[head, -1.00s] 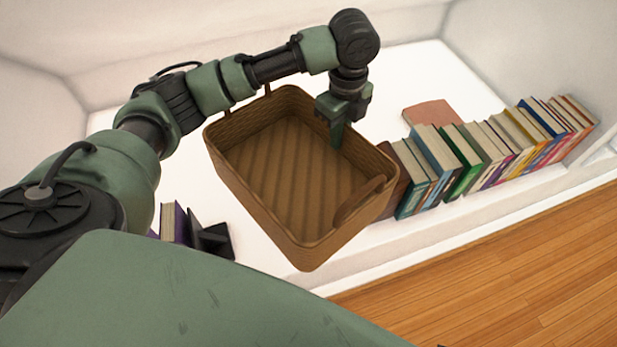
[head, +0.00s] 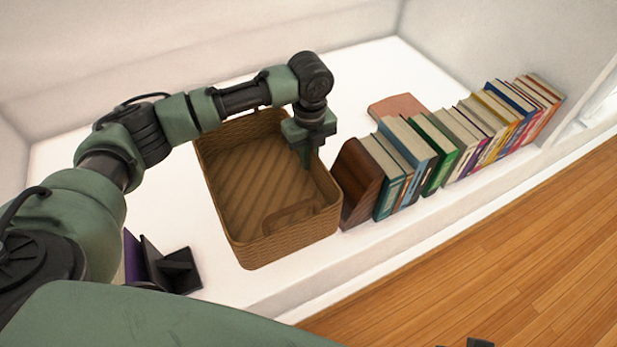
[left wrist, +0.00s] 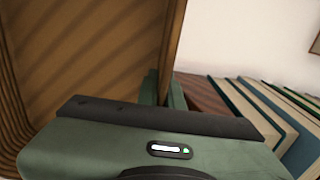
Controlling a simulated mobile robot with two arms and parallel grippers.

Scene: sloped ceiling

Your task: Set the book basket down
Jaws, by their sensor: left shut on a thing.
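The book basket (head: 262,245) is a brown woven, empty, open-topped basket with a handle on its near side. In the head view it is upright at or just above the white shelf (head: 222,285), left of the row of books; I cannot tell for certain whether its base touches. My left gripper (head: 308,160) points down and is shut on the basket's right wall. In the left wrist view the fingers (left wrist: 162,88) pinch the wall of the basket (left wrist: 90,50).
A brown wooden bookend (head: 358,185) stands close to the basket's right, against a row of several books (head: 440,155). A reddish-brown flat item (head: 397,107) lies behind them. A purple book (head: 132,258) and a dark bookend (head: 180,268) stand at the left. Wooden floor (head: 500,260) lies in front.

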